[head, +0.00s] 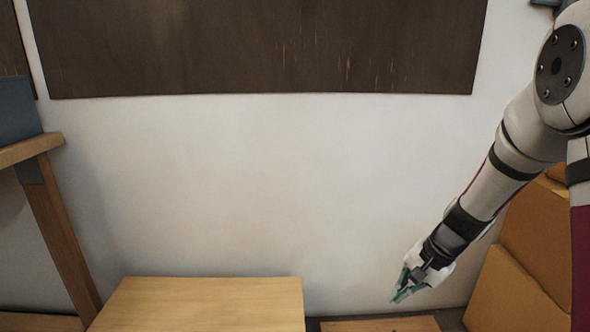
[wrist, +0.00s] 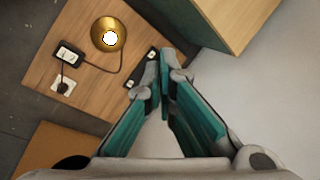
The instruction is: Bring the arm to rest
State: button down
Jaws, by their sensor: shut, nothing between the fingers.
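My gripper (head: 402,294) hangs at the end of my arm on the right of the head view, pointing down and to the left. In the wrist view my gripper (wrist: 165,55) shows its teal fingers meeting at the tips, shut and empty. Below it is a low wooden table (wrist: 110,15) with a brass lamp (wrist: 108,34) that has a bright white centre. A dark cord runs from the lamp to a black device (wrist: 69,53) beside it. The fingertips appear close to the table's edge in the picture, but I cannot tell their height above it.
A white plate with a dark plug (wrist: 63,86) and a black strip (wrist: 140,82) lie on the table. A wooden box (head: 200,305) stands at the lower left of the head view. Orange-brown boxes (head: 535,235) are behind my arm. A wooden shelf (head: 30,150) is at far left.

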jog(key=s+a+r+n+g, duration=0.1)
jog(key=s+a+r+n, duration=0.25)
jog(key=s+r, duration=0.45)
jog(key=s+a+r+n, duration=0.2)
jog(key=s+a+r, duration=0.2)
jog(key=s+r, duration=0.35)
jog(key=s+d+r+n+h, duration=0.1)
jog(key=s+n+h, duration=0.1)
jog(key=s, duration=0.8)
jog(key=s+d+r+n+h, duration=0.1)
jog(key=s+d+r+h, duration=0.1)
jog(key=s, duration=0.9)
notch_tip(320, 180, up, 35)
jog(key=t+p, duration=0.3)
jog(key=p, duration=3)
jog(key=shift+w+n+p, duration=0.25)
jog(key=shift+n+p, duration=0.1)
jog(key=shift+n, duration=0.1)
